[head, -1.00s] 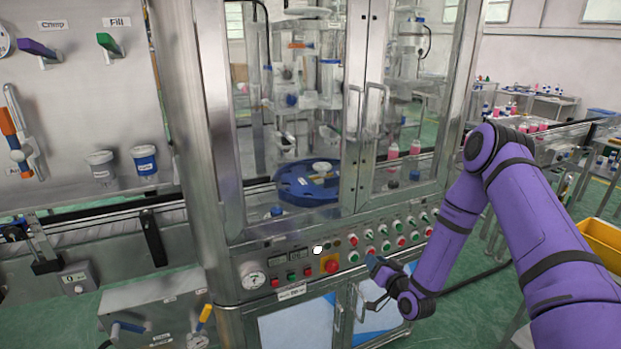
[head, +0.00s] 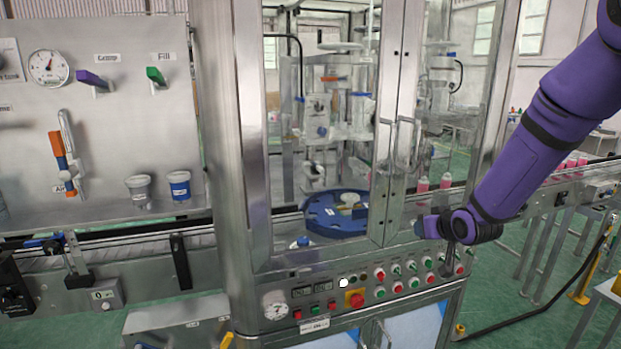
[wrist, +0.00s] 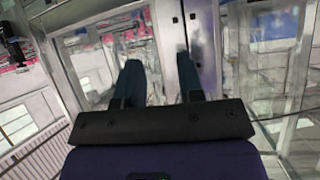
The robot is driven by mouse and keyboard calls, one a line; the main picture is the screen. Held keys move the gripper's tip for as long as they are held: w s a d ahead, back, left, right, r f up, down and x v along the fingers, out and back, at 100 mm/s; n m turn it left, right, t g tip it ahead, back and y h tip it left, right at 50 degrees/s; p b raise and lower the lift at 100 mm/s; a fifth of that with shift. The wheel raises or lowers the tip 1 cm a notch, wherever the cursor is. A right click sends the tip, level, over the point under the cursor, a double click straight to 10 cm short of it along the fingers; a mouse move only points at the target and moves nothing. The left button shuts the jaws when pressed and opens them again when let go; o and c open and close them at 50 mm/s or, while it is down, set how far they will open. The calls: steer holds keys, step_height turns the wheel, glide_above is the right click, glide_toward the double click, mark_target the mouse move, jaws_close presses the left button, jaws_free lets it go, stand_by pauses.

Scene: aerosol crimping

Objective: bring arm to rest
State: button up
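My gripper (head: 431,248) is at the end of my purple arm, in front of the machine's right door and just above its button panel (head: 400,280). In the wrist view my gripper (wrist: 160,66) shows two dark fingers spread apart with nothing between them. Behind the fingers are the metal door frame and glass of the machine. The gripper appears clear of the machine, but the exact gap cannot be told.
The glass-doored crimping machine (head: 257,130) fills the middle, with a blue turntable (head: 335,222) inside. A red emergency button (head: 356,299) sits on the panel. A conveyor (head: 130,270) runs left.

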steer(key=s+d+r+m+g+h, duration=0.1)
steer(key=s+d+r+g+h, duration=0.15)
steer(key=s+r, duration=1.25)
steer(key=s+a+r+g, duration=0.1)
steer(key=s+r+g, duration=0.1)
steer(key=s, duration=0.9)
steer(key=s+r+g, duration=0.1)
steer(key=s+r, duration=0.1)
steer(key=s, duration=1)
steer(key=shift+a+m+g, duration=0.3)
steer(key=shift+a+g, duration=0.05)
steer(key=shift+w+y, duration=0.1)
steer(key=shift+y, duration=0.15)
